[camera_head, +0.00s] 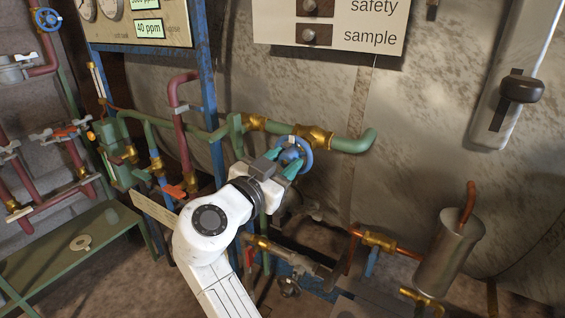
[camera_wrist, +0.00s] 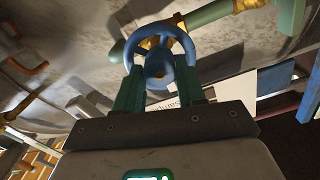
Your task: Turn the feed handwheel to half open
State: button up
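The feed handwheel, taken to be the blue wheel (camera_head: 293,154) on the green pipe, is at the centre of the head view. It fills the upper middle of the wrist view (camera_wrist: 160,46). My gripper (camera_head: 283,163) is right at the wheel. In the wrist view its two teal fingers (camera_wrist: 160,75) stand apart, one on each side of the hub, with their tips at the lower rim. Whether they touch the rim is unclear. Part of the wheel is hidden behind the fingers. I cannot read how far the wheel is turned.
Green pipe (camera_head: 352,144) with brass fittings runs beside the wheel. A blue post (camera_head: 209,90) and dark red pipe (camera_head: 181,130) stand to the left. Another blue handwheel (camera_head: 47,18) is at top left. A metal canister (camera_head: 449,250) with copper pipes is at lower right.

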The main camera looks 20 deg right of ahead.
jog(key=c, duration=0.6)
jog(key=shift+o, duration=0.2)
